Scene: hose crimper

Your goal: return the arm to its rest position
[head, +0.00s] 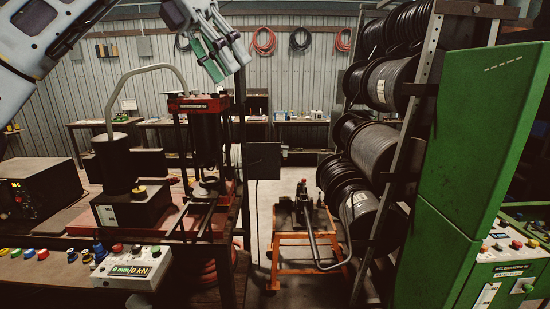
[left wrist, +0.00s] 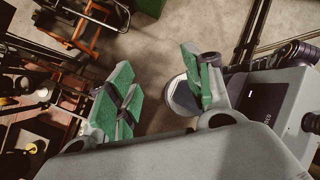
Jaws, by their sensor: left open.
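My left gripper (head: 226,66) hangs high in the upper middle of the head view, above and a little right of the red-topped press (head: 199,104). Its arm comes in from the upper left. My right gripper is in neither view.
A bench (head: 70,215) with a control box (head: 132,268) and coloured buttons is at left. An orange cart (head: 292,266) stands mid-floor. A rack of black hose reels (head: 375,147) and a green cabinet (head: 478,140) fill the right. Floor (head: 262,205) shows between bench and rack.

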